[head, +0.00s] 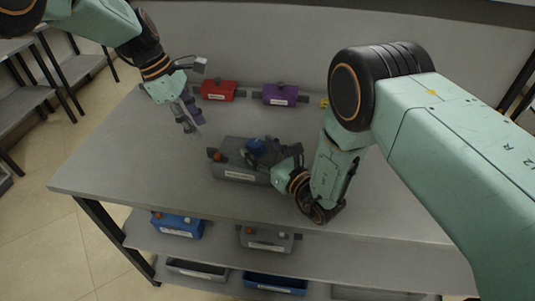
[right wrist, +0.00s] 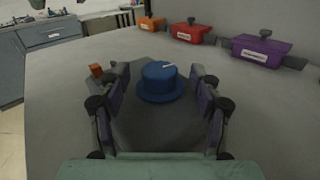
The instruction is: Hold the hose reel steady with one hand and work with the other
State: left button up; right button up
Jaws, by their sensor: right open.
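A grey box (head: 232,172) with a white label lies on the table; its label is too small to read, and I cannot tell whether it is the hose reel. A blue round knob (right wrist: 160,80) with a white mark is on its top, and an orange knob (head: 215,154) is at its left end. My right gripper (head: 268,152) is open, its fingers on either side of the blue knob with gaps in the wrist view. The right hand partly hides the box in the head view. My left gripper (head: 192,122) hangs empty left of the box, fingers apart.
The grey table (head: 120,165) has free room at left. A red box (head: 218,92) and a purple box (head: 280,96) stand along its back; an orange box (right wrist: 152,24) shows in the wrist view. A lower shelf (head: 215,262) holds blue and grey boxes and bins.

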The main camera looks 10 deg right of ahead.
jog(key=shift+c, duration=0.5)
grip_shut()
pick_arm(q)
jog(key=shift+d, duration=0.1)
jog(key=shift+c, duration=0.2)
